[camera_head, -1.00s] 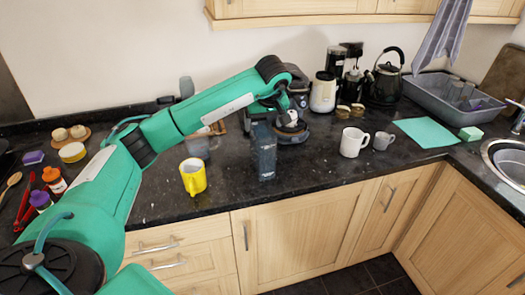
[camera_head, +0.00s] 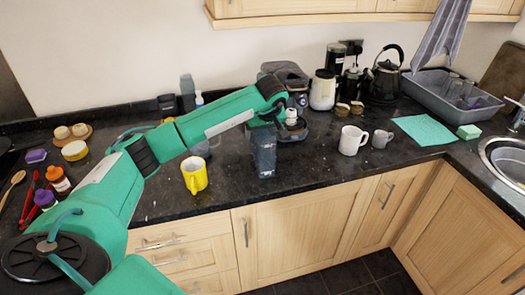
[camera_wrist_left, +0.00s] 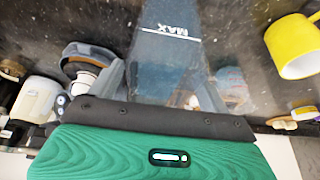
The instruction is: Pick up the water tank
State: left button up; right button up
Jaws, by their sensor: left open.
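The water tank (camera_head: 264,158) is a dark, blue-grey, see-through upright container on the black counter, in front of the coffee machine (camera_head: 292,82). In the left wrist view the tank (camera_wrist_left: 168,70) carries a white MAX mark and lies between the two fingers of my left gripper (camera_wrist_left: 165,88). That gripper is open, with one finger on each side of the tank's end. In the head view my left gripper (camera_head: 264,125) is at the tank's top, partly hidden by my wrist. I cannot tell whether the fingers touch it. My right gripper is not in view.
A yellow mug (camera_head: 194,176) stands left of the tank, near the front edge. A clear glass stands behind it. A white mug (camera_head: 352,140) and a grey mug (camera_head: 382,139) are to the right. Counter between tank and white mug is clear.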

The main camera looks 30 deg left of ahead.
pick_arm(q)
jog(key=shift+f, duration=0.2)
jog(key=shift+c, duration=0.4)
grip_shut()
jog(key=shift+r, duration=0.1)
